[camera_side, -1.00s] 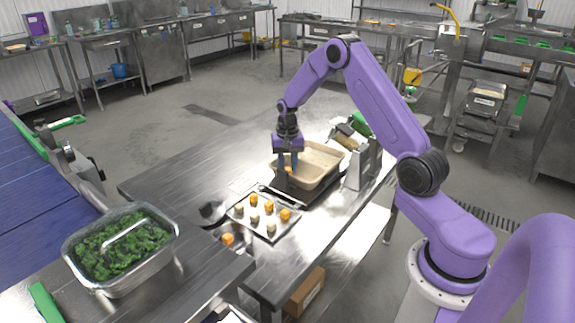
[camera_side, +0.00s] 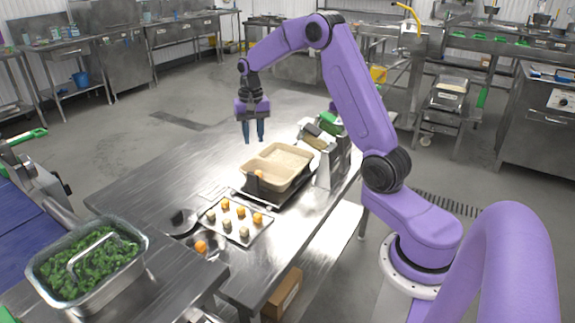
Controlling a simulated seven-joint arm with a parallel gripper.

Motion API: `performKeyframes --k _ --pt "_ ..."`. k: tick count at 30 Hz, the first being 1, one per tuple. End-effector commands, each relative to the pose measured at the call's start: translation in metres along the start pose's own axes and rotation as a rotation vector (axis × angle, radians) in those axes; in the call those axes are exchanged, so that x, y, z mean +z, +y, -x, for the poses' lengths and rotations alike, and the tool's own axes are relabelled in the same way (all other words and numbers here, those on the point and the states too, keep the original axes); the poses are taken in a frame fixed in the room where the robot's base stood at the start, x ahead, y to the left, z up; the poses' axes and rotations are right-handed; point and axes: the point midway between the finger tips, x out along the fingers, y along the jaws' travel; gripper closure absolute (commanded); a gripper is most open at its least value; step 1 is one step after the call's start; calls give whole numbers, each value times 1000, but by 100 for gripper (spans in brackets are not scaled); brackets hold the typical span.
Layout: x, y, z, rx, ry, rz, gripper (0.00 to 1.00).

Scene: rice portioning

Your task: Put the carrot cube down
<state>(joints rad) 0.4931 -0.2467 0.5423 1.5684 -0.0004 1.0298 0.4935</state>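A carrot cube (camera_side: 259,174) shows as a small orange spot at the near-left part of the beige two-part container (camera_side: 292,184); whether it rests inside or on the rim is too small to tell. My gripper (camera_side: 254,140) is above and behind the container's left end, clear of the cube. Its two blue fingers point down with a gap between them and nothing visible in it. More carrot cubes (camera_side: 241,212) sit on a small metal tray (camera_side: 262,232) beside beige cubes (camera_side: 227,225). Another orange piece (camera_side: 201,246) lies left of that tray.
The container stands on a dark base (camera_side: 255,187) on the steel table (camera_side: 140,190). A stand with bins (camera_side: 325,150) is at its right. A metal pan of greens (camera_side: 85,265) is at the near left. The table's left part is mostly clear.

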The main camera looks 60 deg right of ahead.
Motion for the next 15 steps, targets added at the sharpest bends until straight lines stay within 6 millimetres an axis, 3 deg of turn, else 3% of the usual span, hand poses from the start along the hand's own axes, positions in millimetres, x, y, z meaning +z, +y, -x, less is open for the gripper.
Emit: performKeyframes --k 5,9,15 --pt "56 -35 15 -3 4 217 68" --pt "114 -55 26 -6 8 434 68" --pt "199 -61 37 -10 10 743 68"
